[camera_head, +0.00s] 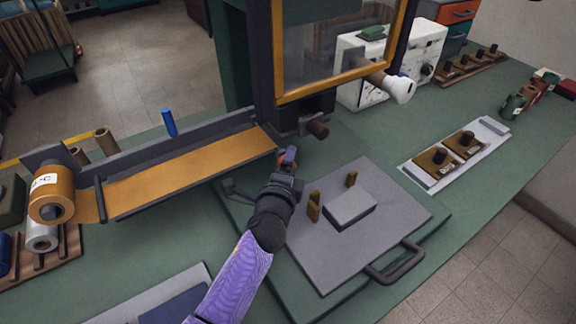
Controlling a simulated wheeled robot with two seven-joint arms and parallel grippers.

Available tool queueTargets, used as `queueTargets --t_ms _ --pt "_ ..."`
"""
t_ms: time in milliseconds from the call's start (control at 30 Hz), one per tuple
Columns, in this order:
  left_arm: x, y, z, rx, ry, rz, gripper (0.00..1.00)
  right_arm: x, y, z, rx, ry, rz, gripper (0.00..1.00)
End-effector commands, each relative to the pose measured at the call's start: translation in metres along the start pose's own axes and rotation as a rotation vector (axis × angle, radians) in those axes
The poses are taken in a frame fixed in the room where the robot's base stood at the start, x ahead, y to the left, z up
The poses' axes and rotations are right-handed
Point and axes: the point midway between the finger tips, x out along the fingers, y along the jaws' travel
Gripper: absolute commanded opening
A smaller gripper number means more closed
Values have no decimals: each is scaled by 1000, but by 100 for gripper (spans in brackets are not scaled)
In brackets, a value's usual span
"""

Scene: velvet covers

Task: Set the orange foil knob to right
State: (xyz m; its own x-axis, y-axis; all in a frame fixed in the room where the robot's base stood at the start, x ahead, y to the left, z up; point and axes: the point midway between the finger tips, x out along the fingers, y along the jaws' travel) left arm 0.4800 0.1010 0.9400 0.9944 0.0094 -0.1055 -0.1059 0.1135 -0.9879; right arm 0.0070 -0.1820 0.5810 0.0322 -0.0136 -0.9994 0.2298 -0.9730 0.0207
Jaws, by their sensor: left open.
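An orange foil roll (50,196) sits at the left, and its orange foil strip (180,172) runs right to the dark press (262,85). A brown knob (318,130) sticks out from a dark block at the foot of the press. I cannot tell whether this is the orange foil knob. My left gripper (287,160) is open at the right end of the strip, below and left of that knob and apart from it. A small orange-brown piece shows at its fingertips; I cannot tell what it is. My right gripper is not in view.
A grey plate (385,226) with a grey block (350,208) and small brown posts lies right of my left arm. A light tray (418,172) holds brown knobbed blocks. Green table (335,300) is clear in places.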

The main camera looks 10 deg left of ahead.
Motion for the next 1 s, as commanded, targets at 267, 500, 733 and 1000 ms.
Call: queueTargets --t_ms 267,500,733,1000 --pt "0 0 0 0 0 0 31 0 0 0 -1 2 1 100" --pt "0 0 0 0 0 0 0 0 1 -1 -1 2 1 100" --pt "0 0 0 0 0 1 0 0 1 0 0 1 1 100" --pt "0 0 0 0 0 1 0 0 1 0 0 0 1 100"
